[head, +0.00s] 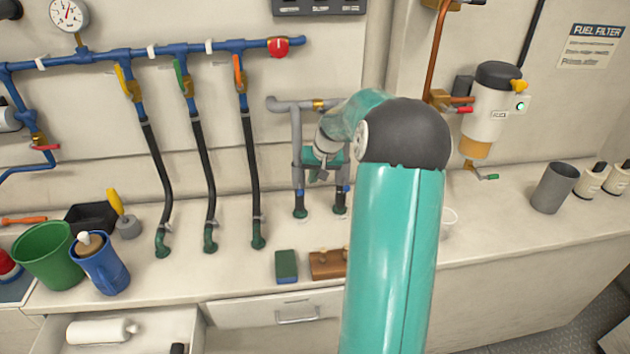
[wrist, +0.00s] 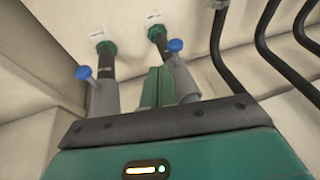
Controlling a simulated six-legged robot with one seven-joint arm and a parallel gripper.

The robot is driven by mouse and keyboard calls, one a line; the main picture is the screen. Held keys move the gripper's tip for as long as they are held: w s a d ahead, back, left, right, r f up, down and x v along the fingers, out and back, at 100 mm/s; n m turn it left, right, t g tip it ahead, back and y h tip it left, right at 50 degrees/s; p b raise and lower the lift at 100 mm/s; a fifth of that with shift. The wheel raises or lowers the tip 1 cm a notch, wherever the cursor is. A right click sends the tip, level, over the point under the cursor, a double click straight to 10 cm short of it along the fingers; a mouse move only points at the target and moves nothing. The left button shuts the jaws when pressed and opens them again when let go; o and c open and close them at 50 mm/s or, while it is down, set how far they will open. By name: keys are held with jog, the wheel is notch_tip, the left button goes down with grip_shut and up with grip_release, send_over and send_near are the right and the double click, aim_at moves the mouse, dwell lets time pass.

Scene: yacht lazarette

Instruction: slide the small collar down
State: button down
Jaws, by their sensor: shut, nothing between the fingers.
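Two grey sleeve-like collars with blue knobs sit on the two legs of a grey pipe loop. In the wrist view one collar (wrist: 103,97) is at left and the other (wrist: 184,82) at right, each next to a dark hose end with a green fitting. I cannot tell for sure which is the small collar. My gripper (wrist: 158,86) is shut and empty, its green fingers between the two collars; contact cannot be told. In the head view my gripper (head: 319,176) is between the pipe legs, partly hidden by my arm.
Black hoses (head: 205,180) hang from the blue manifold (head: 130,57) to the left. A green-and-blue block (head: 286,265) and a wooden block (head: 326,264) lie on the counter below. A green bucket (head: 45,262) and blue jug (head: 104,266) stand far left.

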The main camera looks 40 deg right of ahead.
jog(key=v, duration=1)
jog(key=shift+r, duration=0.2)
jog(key=shift+a, duration=0.1)
